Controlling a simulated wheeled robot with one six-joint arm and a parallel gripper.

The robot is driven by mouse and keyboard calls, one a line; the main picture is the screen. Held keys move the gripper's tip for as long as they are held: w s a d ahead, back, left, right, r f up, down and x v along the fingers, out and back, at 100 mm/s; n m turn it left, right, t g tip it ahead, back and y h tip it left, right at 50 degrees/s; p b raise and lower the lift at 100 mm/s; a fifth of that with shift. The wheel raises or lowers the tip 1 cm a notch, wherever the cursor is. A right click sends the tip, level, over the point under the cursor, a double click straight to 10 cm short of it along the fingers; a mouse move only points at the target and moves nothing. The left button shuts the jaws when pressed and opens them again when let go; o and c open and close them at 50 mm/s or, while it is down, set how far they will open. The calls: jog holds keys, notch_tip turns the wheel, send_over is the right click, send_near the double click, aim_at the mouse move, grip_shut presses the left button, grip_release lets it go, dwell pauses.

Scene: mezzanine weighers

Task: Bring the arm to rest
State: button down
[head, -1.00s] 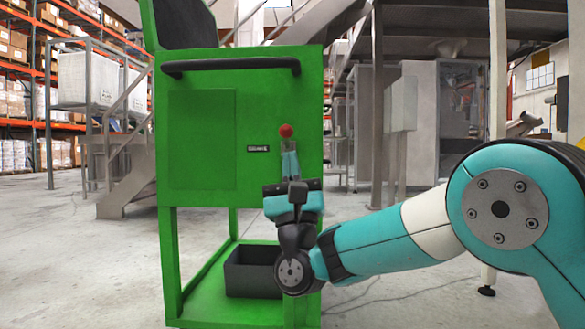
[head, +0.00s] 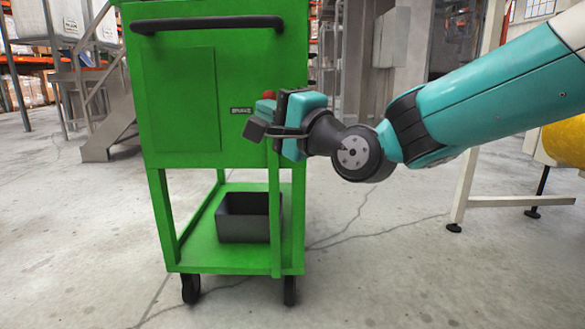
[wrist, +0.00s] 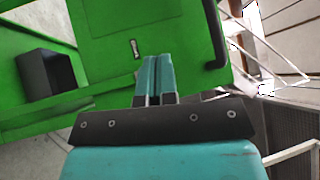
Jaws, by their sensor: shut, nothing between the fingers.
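My gripper (head: 264,106) is in front of the right part of the green cart's front panel (head: 185,100), with its teal and black body level with the panel's middle. In the wrist view its two teal fingers (wrist: 158,68) lie side by side, closed together with nothing between them. The green cart also fills much of the wrist view (wrist: 105,35). My arm reaches in from the right side of the head view. I cannot tell the exact gap between the fingertips and the cart.
A red knob (head: 269,94) on the cart is partly hidden behind my gripper. A black handle (head: 205,24) runs across the cart's top. A dark bin (head: 248,222) sits on its lower shelf. A pale frame (head: 472,170) and a yellow object (head: 567,142) stand right. Floor in front is clear.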

jog(key=s+d+n+g+h+p, duration=0.7)
jog(key=s+d, duration=0.3)
jog(key=s, duration=0.4)
jog(key=s+d+n+g+h+p, duration=0.4)
jog(key=s+d+n+g+p, duration=0.45)
jog(key=s, duration=0.65)
notch_tip(320, 180, up, 36)
jog(key=w+t+p, duration=0.1)
jog(key=p, duration=3.6)
jog(key=shift+d+r, duration=0.15)
